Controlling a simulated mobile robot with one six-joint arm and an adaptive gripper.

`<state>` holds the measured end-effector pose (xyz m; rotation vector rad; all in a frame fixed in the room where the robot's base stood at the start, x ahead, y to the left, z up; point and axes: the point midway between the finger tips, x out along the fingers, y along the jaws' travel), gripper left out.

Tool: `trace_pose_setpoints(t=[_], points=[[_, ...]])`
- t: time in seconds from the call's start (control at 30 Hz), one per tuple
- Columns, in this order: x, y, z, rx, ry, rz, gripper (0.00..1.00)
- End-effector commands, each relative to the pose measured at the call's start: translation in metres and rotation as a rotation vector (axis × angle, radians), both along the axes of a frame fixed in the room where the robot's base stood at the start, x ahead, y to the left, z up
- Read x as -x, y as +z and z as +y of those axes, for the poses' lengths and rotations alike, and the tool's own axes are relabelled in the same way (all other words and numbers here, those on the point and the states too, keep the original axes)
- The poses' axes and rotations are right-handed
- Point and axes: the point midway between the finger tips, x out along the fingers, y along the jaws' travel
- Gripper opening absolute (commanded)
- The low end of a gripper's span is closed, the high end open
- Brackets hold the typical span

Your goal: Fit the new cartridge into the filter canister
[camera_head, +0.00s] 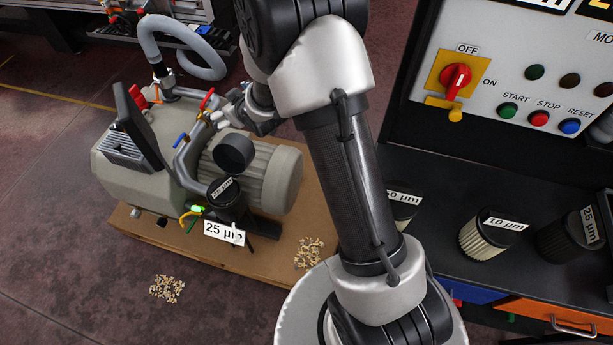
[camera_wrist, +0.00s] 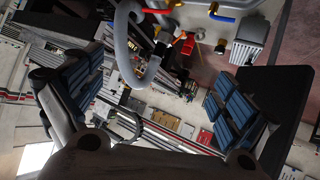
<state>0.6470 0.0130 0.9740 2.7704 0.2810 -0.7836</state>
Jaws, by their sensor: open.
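The black filter canister (camera_head: 229,210) stands on the front of the pump in the head view. A small 25 µm label shows on its top, and a larger 25 µm tag (camera_head: 223,232) hangs in front. I cannot tell whether a cartridge sits inside. A black round piece (camera_head: 235,153) is just above it. On the bench at right are a pale pleated cartridge (camera_head: 490,236) with a black top marked 10 µm, another 10 µm cartridge (camera_head: 403,206) partly behind my arm, and a dark cartridge (camera_head: 566,240). My gripper (camera_head: 222,117) is open and empty near the pump's pipes; its spread fingers show in the wrist view (camera_wrist: 155,100).
The grey pump (camera_head: 255,175) stands on a brown board (camera_head: 180,238). A red valve handle (camera_head: 207,98), a blue handle (camera_head: 181,139) and a grey hose (camera_head: 150,38) are close to my gripper. Small pale pellets (camera_head: 309,252) lie in piles. A control panel (camera_head: 520,75) rises behind the bench.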

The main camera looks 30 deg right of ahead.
Motion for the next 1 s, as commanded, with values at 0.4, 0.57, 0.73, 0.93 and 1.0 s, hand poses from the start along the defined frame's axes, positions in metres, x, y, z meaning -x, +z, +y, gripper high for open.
trace_pose_setpoints(t=[0.4,0.57,0.73,0.93,1.0], points=[[0.12,0.131,-0.025,0.012,-0.166,0.224,0.96],[0.188,0.16,-0.028,-0.008,-0.219,0.316,0.96],[0.267,0.177,-0.026,-0.041,-0.265,0.418,0.96],[0.353,0.181,-0.02,-0.079,-0.295,0.527,0.96],[0.375,0.18,-0.017,-0.089,-0.3,0.557,0.96]])
